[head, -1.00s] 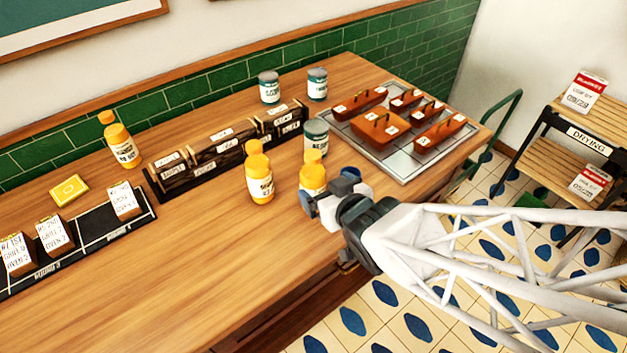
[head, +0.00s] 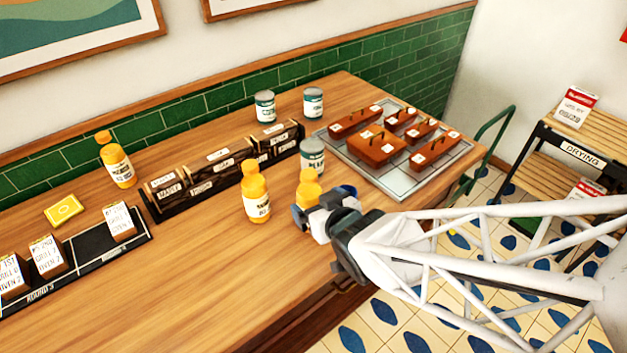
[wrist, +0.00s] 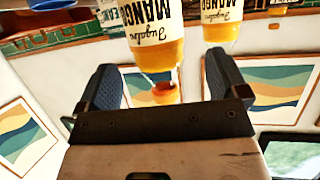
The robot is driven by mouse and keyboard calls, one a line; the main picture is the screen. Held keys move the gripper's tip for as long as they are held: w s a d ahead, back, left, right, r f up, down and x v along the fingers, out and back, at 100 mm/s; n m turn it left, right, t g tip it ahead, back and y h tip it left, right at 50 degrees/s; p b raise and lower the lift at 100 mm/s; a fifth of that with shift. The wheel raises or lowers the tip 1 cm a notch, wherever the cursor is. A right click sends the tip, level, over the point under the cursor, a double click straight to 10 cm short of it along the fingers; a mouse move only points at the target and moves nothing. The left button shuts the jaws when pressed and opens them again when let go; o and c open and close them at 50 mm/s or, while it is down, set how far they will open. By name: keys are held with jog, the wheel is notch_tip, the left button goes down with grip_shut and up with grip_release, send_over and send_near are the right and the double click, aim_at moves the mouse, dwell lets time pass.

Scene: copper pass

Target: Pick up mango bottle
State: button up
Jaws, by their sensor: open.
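A yellow-orange bottle (head: 308,186) stands on the wooden counter just beyond my gripper (head: 322,213) in the head view, its lower part hidden by the gripper. In the wrist view, a bottle labelled MANGO (wrist: 155,55) appears cap-down between the two spread blue fingers of my gripper (wrist: 160,75), with space at its sides. A second MANGO bottle (wrist: 221,30) shows to its right. In the head view, another yellow-orange bottle (head: 256,193) stands to the left, and one more (head: 117,164) stands near the tiled wall. My gripper is open and empty.
A green-and-white can (head: 312,156) stands behind the nearest bottle, with two more cans further back. A dark labelled rack (head: 180,203) lies to the left. A metal tray (head: 408,179) with brown boxes is at the right.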

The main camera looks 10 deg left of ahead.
aim_at(312, 187)
jog(key=shift+x, duration=2.55)
jog(key=shift+d, duration=0.15)
jog(key=shift+c, duration=0.3)
jog(key=c, duration=1.2)
jog(key=shift+w, duration=0.1)
jog(key=shift+r, duration=0.85)
notch_tip(312, 187, up, 2)
jog(key=shift+s+d+r, duration=0.2)
jog(key=shift+s+d, duration=1)
jog(key=shift+s, duration=1.15)
jog(key=shift+s+d+r, duration=0.2)
jog(key=shift+s+d, duration=1)
jog(key=shift+s, duration=1.15)
jog(key=shift+s+d+r, duration=0.2)
jog(key=shift+s+d, duration=1.05)
jog(key=shift+s, duration=1.1)
